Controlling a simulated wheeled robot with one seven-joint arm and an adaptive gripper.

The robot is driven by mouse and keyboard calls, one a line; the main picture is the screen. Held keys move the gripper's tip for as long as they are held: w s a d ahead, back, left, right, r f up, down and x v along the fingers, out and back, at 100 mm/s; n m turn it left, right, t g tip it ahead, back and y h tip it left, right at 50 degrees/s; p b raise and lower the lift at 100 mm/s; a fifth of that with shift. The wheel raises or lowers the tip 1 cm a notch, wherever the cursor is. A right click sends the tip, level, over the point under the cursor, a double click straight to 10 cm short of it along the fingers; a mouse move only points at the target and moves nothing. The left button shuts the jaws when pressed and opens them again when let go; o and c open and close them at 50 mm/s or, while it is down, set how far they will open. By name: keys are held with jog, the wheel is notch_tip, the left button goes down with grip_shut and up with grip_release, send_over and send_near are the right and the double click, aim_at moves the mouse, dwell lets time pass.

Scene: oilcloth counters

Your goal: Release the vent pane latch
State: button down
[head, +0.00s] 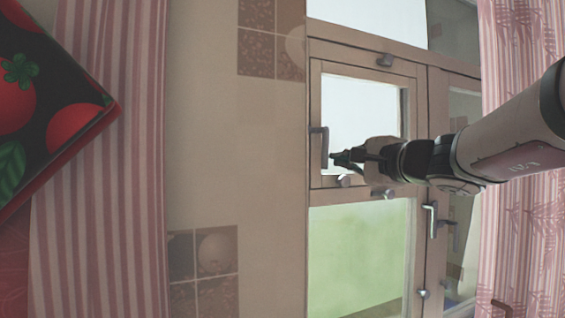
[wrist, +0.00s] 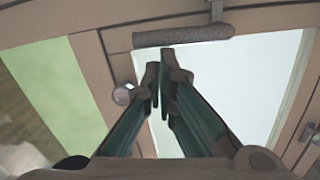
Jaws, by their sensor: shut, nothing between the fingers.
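The vent pane (head: 360,100) is the small framed upper pane of the window. Its latch (head: 325,146) is a dark grey handle on the left frame side, standing vertical in the head view. In the wrist view the latch (wrist: 183,36) is a thick bar across the top, with a short stem at its right end. My gripper (head: 336,157) is shut and empty, its tips just right of the latch's lower part. In the wrist view the gripper tips (wrist: 160,62) lie just below the bar; whether they touch it I cannot tell.
A small round knob (head: 345,181) sits on the frame just below my gripper; it also shows in the wrist view (wrist: 123,94). Another metal handle (head: 431,220) is on the lower right frame. Pink curtains hang at the right (head: 522,120) and left (head: 125,150).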

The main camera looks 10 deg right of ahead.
aim_at(324, 161)
jog(key=a+m+b, duration=0.1)
jog(key=m, duration=0.1)
jog(key=s+a+m+b, duration=0.1)
jog(key=a+m, duration=0.1)
jog(key=m, duration=0.1)
jog(key=a+m, duration=0.1)
jog(key=m, duration=0.2)
jog(key=shift+s+a+f+b, duration=0.1)
jog(key=shift+s+a+b, duration=0.1)
jog(key=shift+a+b, duration=0.2)
jog(key=a+r+m, duration=0.1)
jog(key=m, duration=0.1)
jog(key=s+a+r+m, duration=0.1)
jog(key=m, duration=0.2)
jog(key=a+r+m+p, duration=0.1)
jog(key=m, duration=0.1)
jog(key=shift+s+a+r+m+t+h, duration=0.15)
jog(key=shift+a+m+t+h, duration=0.15)
jog(key=shift+m+t, duration=0.1)
